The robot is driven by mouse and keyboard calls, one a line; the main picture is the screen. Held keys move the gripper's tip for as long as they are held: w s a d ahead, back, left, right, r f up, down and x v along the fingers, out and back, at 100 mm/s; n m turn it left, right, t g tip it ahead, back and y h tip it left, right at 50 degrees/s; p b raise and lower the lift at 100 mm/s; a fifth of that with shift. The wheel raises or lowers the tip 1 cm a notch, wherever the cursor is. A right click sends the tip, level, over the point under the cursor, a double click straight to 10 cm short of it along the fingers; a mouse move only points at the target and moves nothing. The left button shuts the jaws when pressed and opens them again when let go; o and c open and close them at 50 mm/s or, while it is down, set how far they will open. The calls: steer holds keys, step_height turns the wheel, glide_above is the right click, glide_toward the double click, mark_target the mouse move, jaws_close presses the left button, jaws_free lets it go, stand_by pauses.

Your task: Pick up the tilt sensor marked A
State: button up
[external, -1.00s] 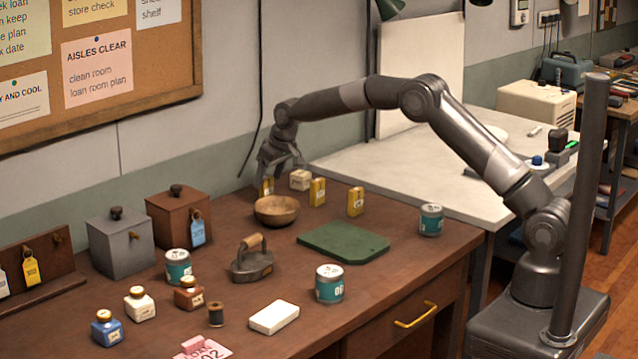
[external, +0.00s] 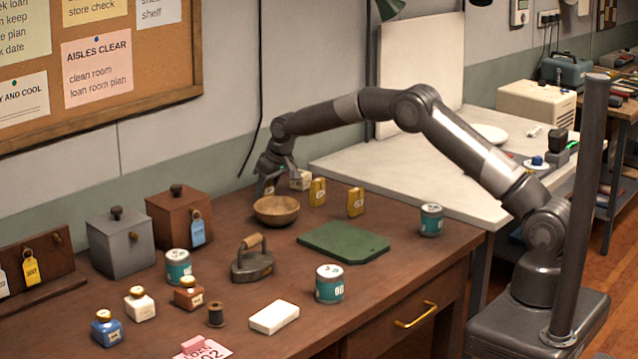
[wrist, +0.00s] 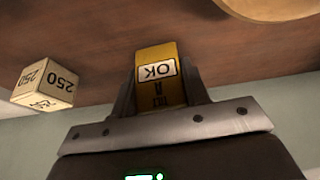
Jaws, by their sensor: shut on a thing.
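My gripper (external: 270,180) is at the back of the brown bench, pointing down behind the wooden bowl. In the wrist view its fingers (wrist: 160,92) are shut on a yellow block (wrist: 158,60), one finger on each side. The block has a white "OK" label, seen upside down. Smaller dark marks beside the label are too unclear to read as a letter. Two similar yellow blocks stand to the right, one nearer the gripper (external: 317,191) and one farther right (external: 355,202). Their letters cannot be read. I cannot tell whether the held block still touches the bench.
A wooden bowl (external: 277,211) stands just in front of my gripper. A cream cube marked 250 (wrist: 46,84) is close beside it. A brown box (external: 178,220) stands to the left, and a green mat (external: 343,242) lies to the front right. The wall is close behind.

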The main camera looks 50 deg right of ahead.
steer(key=shift+c, duration=1.3)
steer(key=shift+r, duration=0.1)
